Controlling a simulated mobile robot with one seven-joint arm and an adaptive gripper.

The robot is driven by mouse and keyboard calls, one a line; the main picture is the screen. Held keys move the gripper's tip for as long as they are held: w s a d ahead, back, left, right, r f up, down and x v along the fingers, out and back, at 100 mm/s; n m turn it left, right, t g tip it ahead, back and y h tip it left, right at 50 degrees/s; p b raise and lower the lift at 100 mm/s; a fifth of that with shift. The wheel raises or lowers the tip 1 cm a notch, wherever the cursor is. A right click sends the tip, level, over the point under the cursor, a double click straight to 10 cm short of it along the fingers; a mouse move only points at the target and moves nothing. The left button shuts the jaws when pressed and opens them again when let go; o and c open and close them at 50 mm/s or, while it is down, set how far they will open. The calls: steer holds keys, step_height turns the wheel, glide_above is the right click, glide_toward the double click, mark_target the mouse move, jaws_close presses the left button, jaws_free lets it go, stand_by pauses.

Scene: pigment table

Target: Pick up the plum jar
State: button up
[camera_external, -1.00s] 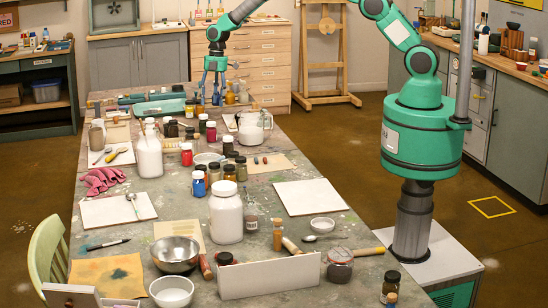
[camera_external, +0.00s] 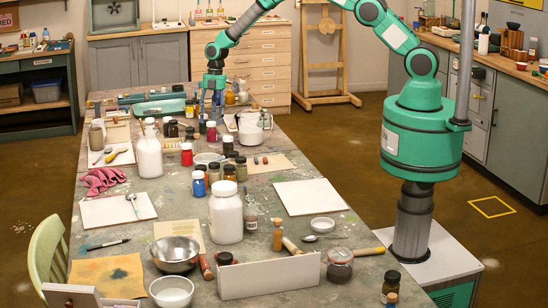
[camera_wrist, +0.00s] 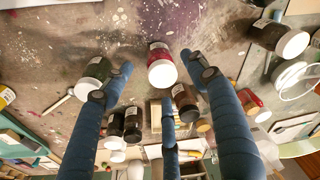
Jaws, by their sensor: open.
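The plum jar (camera_wrist: 160,56), with a white lid and a dark purplish-red body, stands upright near the centre of the wrist view. It appears to be the dark red, white-lidded jar (camera_external: 211,133) just below my gripper (camera_external: 212,116) in the external view. My gripper is open and empty, pointing down over the table. In the wrist view its blue fingers (camera_wrist: 167,80) are spread to the left and right of the jar, with a third finger below it. The fingers do not visibly touch the jar; the remaining height gap is hard to judge.
A green jar (camera_wrist: 97,70) is close to the left finger. A large white jug (camera_external: 250,131) stands to the right. The wrist view's upper middle shows bare tabletop.

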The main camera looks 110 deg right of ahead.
mark_target(211, 130)
steer(key=shift+w+f, duration=0.1)
steer(key=shift+f, duration=0.3)
steer(key=shift+w+a+f+b, duration=0.1)
steer(key=shift+a+f+b, duration=0.1)
steer(key=shift+f, duration=1.1)
steer(key=shift+w+a+f+b, duration=0.1)
steer(key=shift+a+f+b, duration=0.1)
steer(key=shift+f, duration=1.1)
steer(key=c, duration=1.3)
steer(key=shift+r, duration=0.1)
steer(key=shift+r+p, duration=0.55)
steer(key=shift+r, duration=4.4)
